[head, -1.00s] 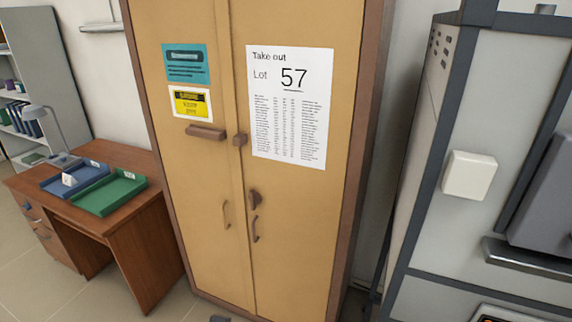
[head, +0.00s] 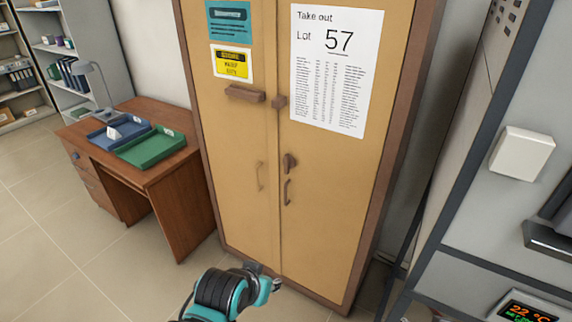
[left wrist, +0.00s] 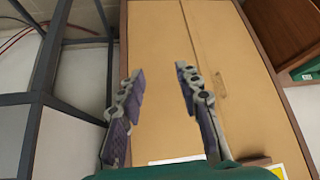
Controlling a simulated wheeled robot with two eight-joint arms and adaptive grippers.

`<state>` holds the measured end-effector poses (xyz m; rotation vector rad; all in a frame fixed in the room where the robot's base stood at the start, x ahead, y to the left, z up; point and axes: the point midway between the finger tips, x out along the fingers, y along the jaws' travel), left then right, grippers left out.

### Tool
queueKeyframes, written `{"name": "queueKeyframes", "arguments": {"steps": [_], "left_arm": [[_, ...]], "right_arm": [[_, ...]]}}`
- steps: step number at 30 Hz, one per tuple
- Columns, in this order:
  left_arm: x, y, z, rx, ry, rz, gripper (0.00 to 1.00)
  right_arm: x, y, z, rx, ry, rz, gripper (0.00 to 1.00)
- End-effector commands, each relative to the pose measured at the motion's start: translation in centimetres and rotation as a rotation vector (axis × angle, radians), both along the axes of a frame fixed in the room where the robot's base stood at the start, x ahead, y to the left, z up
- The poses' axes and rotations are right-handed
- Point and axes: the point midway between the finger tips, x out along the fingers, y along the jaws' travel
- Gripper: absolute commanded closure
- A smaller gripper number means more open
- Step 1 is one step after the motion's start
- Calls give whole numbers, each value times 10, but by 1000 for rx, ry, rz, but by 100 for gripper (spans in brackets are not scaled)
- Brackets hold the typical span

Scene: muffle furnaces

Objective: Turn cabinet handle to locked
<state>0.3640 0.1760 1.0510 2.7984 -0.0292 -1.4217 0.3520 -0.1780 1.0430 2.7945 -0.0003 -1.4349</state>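The tan two-door cabinet (head: 235,150) is shut. On its right door a small brown turn handle (head: 289,163) sits just above a curved pull handle (head: 287,192); it appears roughly upright. The left door has a matching pull (head: 260,176), also in the left wrist view (left wrist: 221,84). My left gripper (left wrist: 160,72) is open and empty in front of the doors, in a view that looks upside down. The turn handle is not visible there, perhaps behind a finger. In the head view a teal and black part of my arm shows low before the cabinet. My right gripper is not in view.
A paper marked Lot 57 (head: 335,70) hangs on the right door. A desk (head: 130,165) with blue and green trays stands left. A grey-framed furnace stand (head: 480,190) is close at right.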

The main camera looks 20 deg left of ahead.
Motion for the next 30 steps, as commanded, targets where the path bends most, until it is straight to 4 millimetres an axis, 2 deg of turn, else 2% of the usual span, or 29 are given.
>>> {"name": "queueKeyframes", "arguments": {"steps": [5,9,14,19,24,27,30], "left_arm": [[66,-4,31,-39,-50,-61,66],[138,-1,51,-71,-117,-117,66],[223,15,61,-94,-208,-169,66],[310,45,55,-102,-319,-203,66],[386,87,33,-91,-430,-218,66],[417,109,18,-79,-482,-221,66],[436,125,6,-69,-520,-219,66]], "right_arm": [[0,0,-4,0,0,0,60],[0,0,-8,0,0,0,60],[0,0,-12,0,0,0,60],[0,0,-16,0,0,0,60],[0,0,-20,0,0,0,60],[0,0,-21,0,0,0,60],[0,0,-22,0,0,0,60]]}}
